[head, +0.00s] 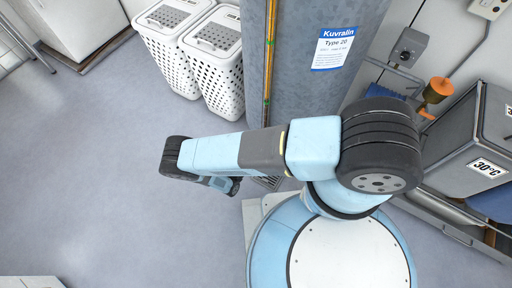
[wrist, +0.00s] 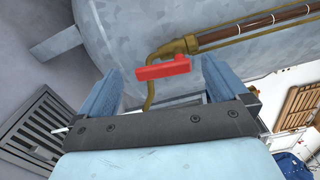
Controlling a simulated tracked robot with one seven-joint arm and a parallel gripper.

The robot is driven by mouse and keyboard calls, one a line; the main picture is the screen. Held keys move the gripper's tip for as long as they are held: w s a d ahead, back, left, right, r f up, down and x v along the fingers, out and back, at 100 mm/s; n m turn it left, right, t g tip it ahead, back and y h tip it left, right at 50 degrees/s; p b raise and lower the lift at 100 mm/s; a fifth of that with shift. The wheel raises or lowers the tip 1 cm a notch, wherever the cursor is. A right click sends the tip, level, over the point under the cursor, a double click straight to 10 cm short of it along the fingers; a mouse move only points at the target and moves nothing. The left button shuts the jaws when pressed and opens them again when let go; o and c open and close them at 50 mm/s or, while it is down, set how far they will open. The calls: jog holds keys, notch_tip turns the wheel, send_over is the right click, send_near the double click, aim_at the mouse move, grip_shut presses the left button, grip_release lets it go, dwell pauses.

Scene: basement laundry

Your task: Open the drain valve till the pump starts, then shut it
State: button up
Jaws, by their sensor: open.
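The drain valve is a brass fitting (wrist: 176,47) with a red lever handle (wrist: 164,69), at the grey tank (wrist: 120,30) in the wrist view. The handle lies roughly level in the picture, across the downward brass spout (wrist: 150,98). My gripper (wrist: 163,74) is open, its two blue fingers to the left and right of the handle, with gaps on both sides. I cannot tell the depth between fingertips and handle. In the head view the tank (head: 345,40) carries a "Kuvralin Type 20" label; my arm hides the valve there. I cannot identify the pump.
A floor drain grate (wrist: 35,128) lies left of my gripper in the wrist view. White laundry baskets (head: 215,45) stand left of the tank in the head view. A grey box marked 30°C (head: 465,140) is at the right. The floor at left is clear.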

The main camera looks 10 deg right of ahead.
jog(key=v, duration=1)
dwell(0.3)
